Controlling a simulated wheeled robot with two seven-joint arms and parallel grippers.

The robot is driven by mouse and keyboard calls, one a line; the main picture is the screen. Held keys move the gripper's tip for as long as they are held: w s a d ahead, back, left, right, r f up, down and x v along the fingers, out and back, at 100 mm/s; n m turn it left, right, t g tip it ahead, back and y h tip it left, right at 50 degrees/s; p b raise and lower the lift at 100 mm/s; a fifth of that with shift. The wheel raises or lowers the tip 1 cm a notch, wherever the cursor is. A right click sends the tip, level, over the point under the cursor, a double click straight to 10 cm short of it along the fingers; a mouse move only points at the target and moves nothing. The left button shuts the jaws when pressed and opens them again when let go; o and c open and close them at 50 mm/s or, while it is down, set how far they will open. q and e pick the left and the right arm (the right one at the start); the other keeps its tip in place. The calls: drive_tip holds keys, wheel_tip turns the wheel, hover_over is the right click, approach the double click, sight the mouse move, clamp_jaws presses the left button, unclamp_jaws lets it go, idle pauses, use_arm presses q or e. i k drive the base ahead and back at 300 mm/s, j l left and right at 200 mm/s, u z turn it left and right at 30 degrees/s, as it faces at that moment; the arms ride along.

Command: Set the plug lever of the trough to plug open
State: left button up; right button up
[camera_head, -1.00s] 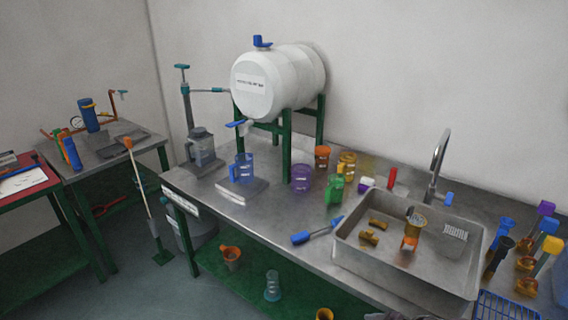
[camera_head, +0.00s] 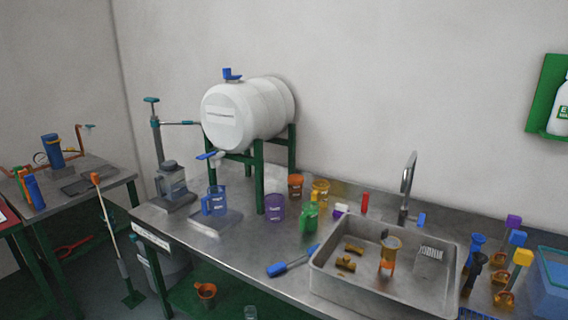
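The trough (camera_head: 335,281) is a grey metal basin set in the workbench at the right centre of the head view. Several orange-brown parts and an orange cup (camera_head: 388,254) are inside it. A metal faucet (camera_head: 409,185) stands behind it, with a small blue lever (camera_head: 421,219) at its base. I cannot tell whether this blue lever is the plug lever. A perforated grey piece (camera_head: 431,255) is at the trough's right inner side. Neither of my grippers is in view.
A white tank (camera_head: 235,113) on a green stand rises at the back left of the bench. A blue-handled tool (camera_head: 291,262) lies left of the trough. Cups and bottles stand behind it. Colourful-topped tools (camera_head: 513,250) and a blue bin (camera_head: 552,283) are at the right.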

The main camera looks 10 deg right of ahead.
sight(367, 194)
drive_tip(key=z, duration=0.2)
drive_tip(key=i+j+z, duration=0.25)
drive_tip(key=z, duration=0.2)
drive_tip(key=i+j+z, duration=0.2)
drive_tip(key=j+z, duration=0.25)
